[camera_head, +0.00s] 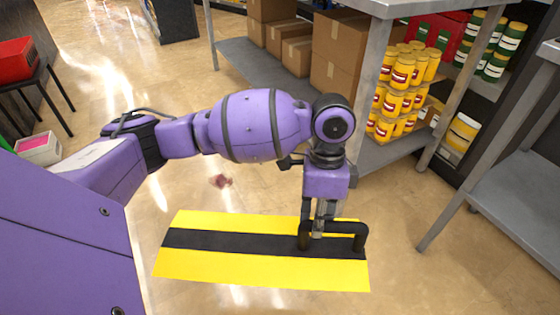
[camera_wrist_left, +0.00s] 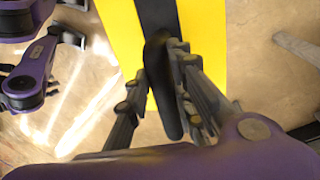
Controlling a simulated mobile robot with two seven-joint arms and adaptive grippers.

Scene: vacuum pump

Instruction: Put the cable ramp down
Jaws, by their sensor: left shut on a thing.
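The cable ramp (camera_head: 215,262) is a flat yellow panel with a black strip along its middle. It lies level over the floor in the head view, and a black arched handle (camera_head: 345,228) stands at its right end. The ramp (camera_wrist_left: 205,40) also shows in the left wrist view, with the handle (camera_wrist_left: 157,55) running between the fingers. My left gripper (camera_head: 318,232) points down and is shut on the handle; its fingers also show in the left wrist view (camera_wrist_left: 162,65). I cannot tell whether the ramp touches the floor.
A metal shelf (camera_head: 385,155) with cardboard boxes (camera_head: 335,45) and yellow jars (camera_head: 400,75) stands behind the ramp. A metal table (camera_head: 510,190) is at the right. A black stool with a red box (camera_head: 15,60) is at the far left. The tiled floor around the ramp is mostly clear.

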